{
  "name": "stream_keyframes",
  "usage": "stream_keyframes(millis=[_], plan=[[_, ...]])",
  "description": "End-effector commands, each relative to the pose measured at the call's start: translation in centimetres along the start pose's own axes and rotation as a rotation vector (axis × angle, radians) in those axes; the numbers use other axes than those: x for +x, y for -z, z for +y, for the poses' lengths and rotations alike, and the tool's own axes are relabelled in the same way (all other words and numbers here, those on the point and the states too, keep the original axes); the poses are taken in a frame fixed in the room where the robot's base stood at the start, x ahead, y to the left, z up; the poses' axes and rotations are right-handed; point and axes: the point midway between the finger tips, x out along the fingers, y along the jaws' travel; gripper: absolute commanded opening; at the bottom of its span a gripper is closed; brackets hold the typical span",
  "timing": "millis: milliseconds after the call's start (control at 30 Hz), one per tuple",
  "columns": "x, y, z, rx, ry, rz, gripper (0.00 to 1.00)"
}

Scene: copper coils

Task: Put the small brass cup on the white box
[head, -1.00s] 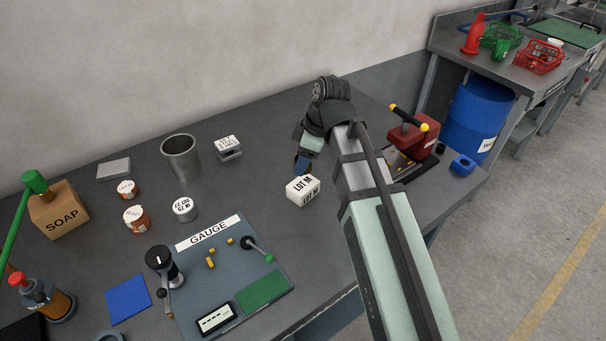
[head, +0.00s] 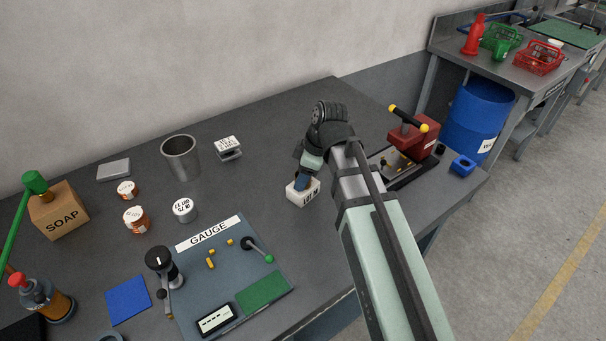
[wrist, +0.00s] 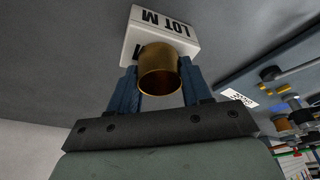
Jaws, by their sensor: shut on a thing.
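The small brass cup (wrist: 160,78) is held between the two blue fingers of my gripper (wrist: 160,90) in the wrist view. The white box (wrist: 160,36), marked LOT M, lies just beyond the cup, and the cup overlaps its near part in that view. In the head view my gripper (head: 303,181) is at the top of the white box (head: 303,195) and covers part of it. The cup is hidden there. I cannot tell whether the cup touches the box.
The gauge board (head: 228,270) with its small lever lies to the left of the box. A red press (head: 412,138) stands to the right. A metal beaker (head: 181,158) and a small labelled block (head: 228,147) stand farther back. The bench around the box is clear.

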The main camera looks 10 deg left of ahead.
Motion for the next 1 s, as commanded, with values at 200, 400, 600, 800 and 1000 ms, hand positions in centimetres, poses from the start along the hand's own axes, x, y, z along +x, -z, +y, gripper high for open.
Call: stream_keyframes(millis=[200,400,600,800,1000], plan=[[0.1,0.0,0.0,0.0,0.0,0.0,0.64],[0.1,0.0,0.0,0.0,0.0,0.0,0.74],[0.0,0.0,0.0,0.0,0.0,0.0,0.74],[-1.5,0.1,0.1,0.0,-0.002,0.001,0.74],[-4.3,0.1,0.1,0.001,-0.003,0.001,0.74]])
